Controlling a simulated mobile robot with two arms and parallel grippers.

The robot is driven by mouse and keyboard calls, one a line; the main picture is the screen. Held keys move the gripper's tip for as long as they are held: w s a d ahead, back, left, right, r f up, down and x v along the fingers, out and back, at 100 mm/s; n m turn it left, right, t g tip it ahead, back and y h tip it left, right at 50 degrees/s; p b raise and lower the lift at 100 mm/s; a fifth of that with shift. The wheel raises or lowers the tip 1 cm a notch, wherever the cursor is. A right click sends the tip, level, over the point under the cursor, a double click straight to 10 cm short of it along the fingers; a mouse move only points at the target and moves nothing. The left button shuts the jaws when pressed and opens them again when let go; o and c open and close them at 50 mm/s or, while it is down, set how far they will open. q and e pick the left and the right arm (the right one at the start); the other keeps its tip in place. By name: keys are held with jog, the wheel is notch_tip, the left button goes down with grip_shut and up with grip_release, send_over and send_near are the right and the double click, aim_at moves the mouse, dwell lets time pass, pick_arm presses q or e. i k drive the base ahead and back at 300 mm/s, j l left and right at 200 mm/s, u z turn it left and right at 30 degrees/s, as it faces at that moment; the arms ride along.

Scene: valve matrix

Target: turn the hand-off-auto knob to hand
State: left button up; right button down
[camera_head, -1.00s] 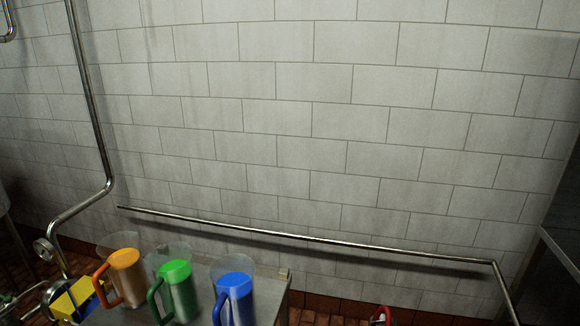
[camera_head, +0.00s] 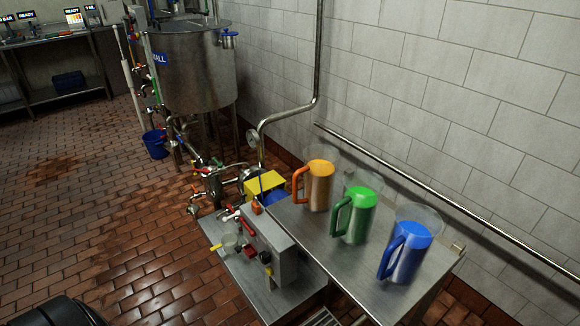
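A grey control box (camera_head: 286,266) stands at the lower middle, on a low metal platform beside the table with the jugs. Its left-facing front carries small fittings: a dark knob (camera_head: 265,257), a red part (camera_head: 249,251) and a yellow part below. Their labels are too small to read, so I cannot tell which is the hand-off-auto knob or where it points. Neither of my grippers is in view.
Pumps and pipes (camera_head: 213,186) lie behind the box. A steel tank (camera_head: 190,75) and blue bucket (camera_head: 155,144) stand farther back. Brick floor at left is open.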

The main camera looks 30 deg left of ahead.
aim_at(265, 256)
jog(key=u, duration=1.2)
